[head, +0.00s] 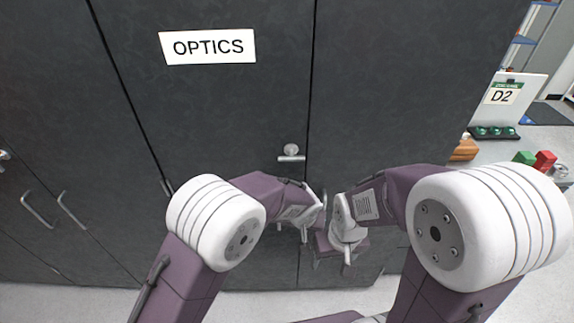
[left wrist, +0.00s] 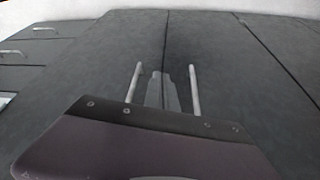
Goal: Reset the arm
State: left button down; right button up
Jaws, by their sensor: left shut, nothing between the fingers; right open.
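My left arm comes in from the left in the head view and bends inward. Its gripper (head: 304,232) is small there and partly hidden by its own wrist. In the left wrist view the left gripper's fingers (left wrist: 162,90) are together and empty, in front of the dark cabinet doors. My right arm comes in from the right, and its gripper (head: 347,254) points down close beside the left one. It is open, and I see nothing held in it. The two wrists are close together; I cannot tell whether they touch.
A dark cabinet (head: 220,110) with an OPTICS sign (head: 208,46) fills the front. A door knob (head: 291,152) is just above the wrists. Two bar handles, left (left wrist: 133,82) and right (left wrist: 195,90), flank the left fingers. A bench with a D2 sign (head: 502,93) is at right.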

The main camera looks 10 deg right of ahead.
pick_arm(q)
jog(key=w+a+r+n+t, duration=0.1)
jog(key=w+a+r+n, duration=0.15)
jog(key=w+a, duration=0.2)
jog(key=w+a+r+n, duration=0.1)
jog(key=w+a+r, duration=0.2)
jog(key=a, duration=0.3)
jog(key=s+a+r+n+y, duration=0.1)
jog(key=s+a+n, duration=0.1)
jog(key=a, duration=0.6)
jog(key=s+a+r+n+y, duration=0.1)
jog(key=a+r, duration=0.1)
jog(key=a, duration=0.5)
jog(key=s+a+f+m+g, duration=0.1)
jog(key=s+a+f+g, duration=0.1)
jog(key=s, duration=0.7)
jog(key=s+a+f+m+g, duration=0.1)
jog(key=s+a, duration=0.3)
jog(key=s, duration=0.4)
jog(key=shift+s+a+f+g+h, duration=0.15)
jog(key=shift+s+f+g+h, duration=0.2)
jog(key=shift+f, duration=0.35)
